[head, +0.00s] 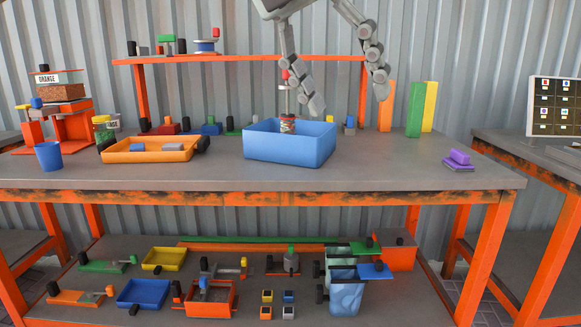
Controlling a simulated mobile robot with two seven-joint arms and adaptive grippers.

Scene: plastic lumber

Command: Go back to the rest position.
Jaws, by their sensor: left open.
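My left gripper (349,99) hangs down from the top of the view, right of centre. Its two grey fingers are spread apart with nothing between them. The left fingertip shows above the blue bin (290,153) on the workbench (225,180); the right fingertip shows farther right, above the bench. A small labelled can (287,125) shows at the bin, with a red-topped post (286,80) above it. The bin hides their lower parts. My right gripper is not in view.
An orange tray (150,152) and a blue cup (49,156) stand on the left of the bench. Green (415,110) and orange (387,106) blocks stand upright at the right, with a purple piece (459,160) farther right. An orange shelf (240,58) runs behind.

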